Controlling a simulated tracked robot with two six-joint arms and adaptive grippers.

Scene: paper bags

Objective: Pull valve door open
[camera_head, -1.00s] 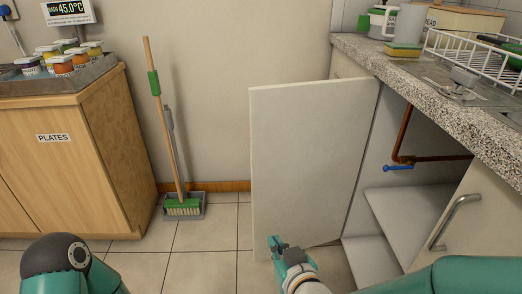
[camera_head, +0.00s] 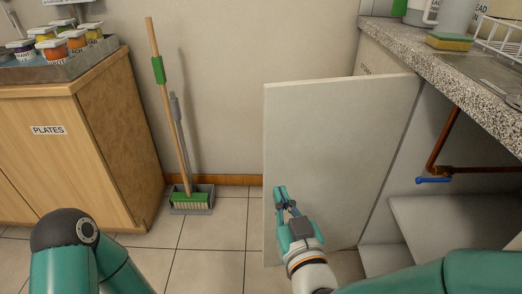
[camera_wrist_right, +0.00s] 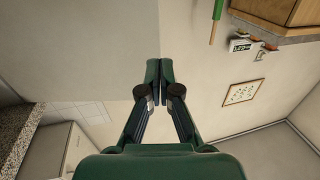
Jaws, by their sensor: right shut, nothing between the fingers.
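The pale cabinet door (camera_head: 335,150) stands swung open beside the sink unit. The space behind it shows a copper pipe (camera_head: 440,145) with a blue valve handle (camera_head: 433,180). My right gripper (camera_head: 281,192) is shut and empty. In the head view it overlaps the door's lower left part, near its free edge; I cannot tell whether it touches the door. Its closed fingers also show in the right wrist view (camera_wrist_right: 160,72). My left arm shows at the lower left, but its gripper is out of view.
A speckled worktop (camera_head: 455,75) overhangs the open cabinet, with a sponge (camera_head: 450,41) on it. A wooden cabinet (camera_head: 100,150) marked PLATES stands at the left. A broom (camera_head: 170,110) leans on the wall with a dustpan (camera_head: 203,208). Tiled floor lies clear between.

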